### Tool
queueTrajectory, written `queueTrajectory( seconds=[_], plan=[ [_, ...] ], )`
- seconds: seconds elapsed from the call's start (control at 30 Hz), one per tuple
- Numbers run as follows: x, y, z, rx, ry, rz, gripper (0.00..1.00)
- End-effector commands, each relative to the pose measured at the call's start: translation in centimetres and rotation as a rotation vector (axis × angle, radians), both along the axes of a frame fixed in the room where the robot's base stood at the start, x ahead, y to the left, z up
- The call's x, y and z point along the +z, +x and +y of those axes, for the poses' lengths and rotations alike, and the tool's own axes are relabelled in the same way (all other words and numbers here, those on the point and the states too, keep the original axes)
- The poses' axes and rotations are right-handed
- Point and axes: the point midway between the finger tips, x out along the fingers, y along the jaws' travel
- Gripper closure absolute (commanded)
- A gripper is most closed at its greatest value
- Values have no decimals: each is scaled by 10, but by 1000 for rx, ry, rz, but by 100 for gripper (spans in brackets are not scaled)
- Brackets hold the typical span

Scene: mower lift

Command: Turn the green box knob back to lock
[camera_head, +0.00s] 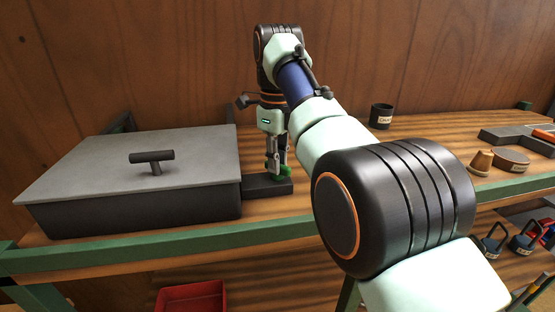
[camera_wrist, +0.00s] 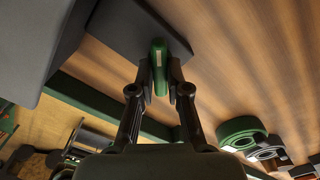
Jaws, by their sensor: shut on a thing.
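The green knob (camera_wrist: 159,66) sits on a small dark block (camera_head: 266,187) at the right side of a large dark box with a grey lid (camera_head: 120,165). In the head view the knob (camera_head: 284,170) is partly hidden by my fingers. My gripper (camera_head: 277,166) points down over the block with its fingers shut on the knob. In the wrist view, my gripper's fingertips (camera_wrist: 160,85) lie on either side of the knob, which looks like a narrow bar with a pale mark. The lid is down and has a black T-shaped handle (camera_head: 152,159).
A black cup (camera_head: 381,115) stands right of my gripper on the wooden shelf. Brown round pieces (camera_head: 510,160) and a dark tray (camera_head: 520,138) are farther right. A green rail (camera_head: 180,242) edges the shelf. A red bin (camera_head: 192,298) is below.

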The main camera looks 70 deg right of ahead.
Motion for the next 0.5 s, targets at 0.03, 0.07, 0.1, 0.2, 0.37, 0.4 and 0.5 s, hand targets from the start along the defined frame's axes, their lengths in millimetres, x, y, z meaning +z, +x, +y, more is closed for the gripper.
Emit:
queueTrajectory(
  seconds=[0.03,0.07,0.1,0.2,0.37,0.4,0.5],
  plan=[
    [-1,0,0,-2,0,0,100],
    [-1,0,0,-2,0,1,100],
    [-1,0,0,-2,0,1,100],
    [-1,0,0,-1,0,1,100],
    [-1,0,0,-1,0,0,59],
    [-1,0,0,-1,0,0,59],
    [-1,0,0,0,0,0,59]
  ],
)
